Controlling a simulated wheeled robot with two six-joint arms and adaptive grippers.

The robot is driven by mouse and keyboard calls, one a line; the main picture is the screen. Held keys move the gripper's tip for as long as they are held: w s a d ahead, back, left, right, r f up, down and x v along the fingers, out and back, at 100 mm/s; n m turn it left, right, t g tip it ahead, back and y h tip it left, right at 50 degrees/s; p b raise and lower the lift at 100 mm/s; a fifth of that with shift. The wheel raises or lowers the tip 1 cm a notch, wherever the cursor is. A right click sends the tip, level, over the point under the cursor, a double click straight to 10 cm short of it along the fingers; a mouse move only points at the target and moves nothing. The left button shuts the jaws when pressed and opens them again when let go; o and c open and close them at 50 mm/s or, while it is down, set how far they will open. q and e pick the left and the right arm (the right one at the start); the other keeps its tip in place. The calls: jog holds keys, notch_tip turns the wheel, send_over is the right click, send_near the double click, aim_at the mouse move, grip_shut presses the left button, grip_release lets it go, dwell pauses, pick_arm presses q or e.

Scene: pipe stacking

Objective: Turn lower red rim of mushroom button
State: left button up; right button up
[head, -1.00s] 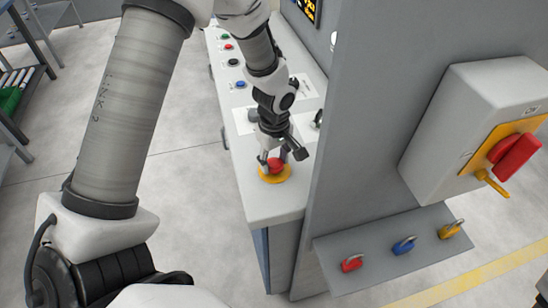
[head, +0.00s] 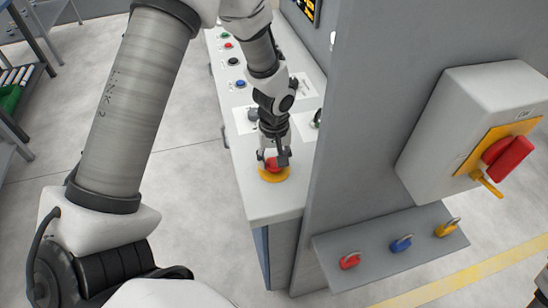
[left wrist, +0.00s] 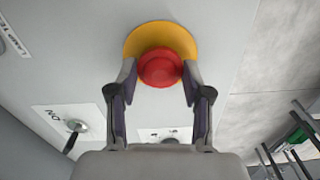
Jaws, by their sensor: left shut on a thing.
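The red mushroom button (head: 272,165) sits on a round yellow base (head: 272,176) near the front end of the grey console top. In the left wrist view the red button (left wrist: 160,68) shows in front of its yellow base (left wrist: 160,38). My left gripper (head: 273,161) points down at the button, and in the left wrist view its two fingers (left wrist: 159,80) are on either side of the red head, closed on it. The lower rim is partly hidden by the fingers.
Small buttons, blue (head: 240,84) among them, line the console's left side. A grey upright panel stands close on the right, with a red rotary switch (head: 508,158) on a box. Below, a shelf (head: 375,248) holds red, blue and yellow padlocks.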

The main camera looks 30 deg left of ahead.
pick_arm(q)
jog(key=shift+s+f, duration=0.1)
jog(key=shift+s, duration=0.05)
jog(key=o, duration=1.2)
jog(key=shift+c, duration=0.2)
jog(key=shift+r, duration=0.35)
notch_tip(320, 180, up, 11)
jog(key=shift+r, duration=0.2)
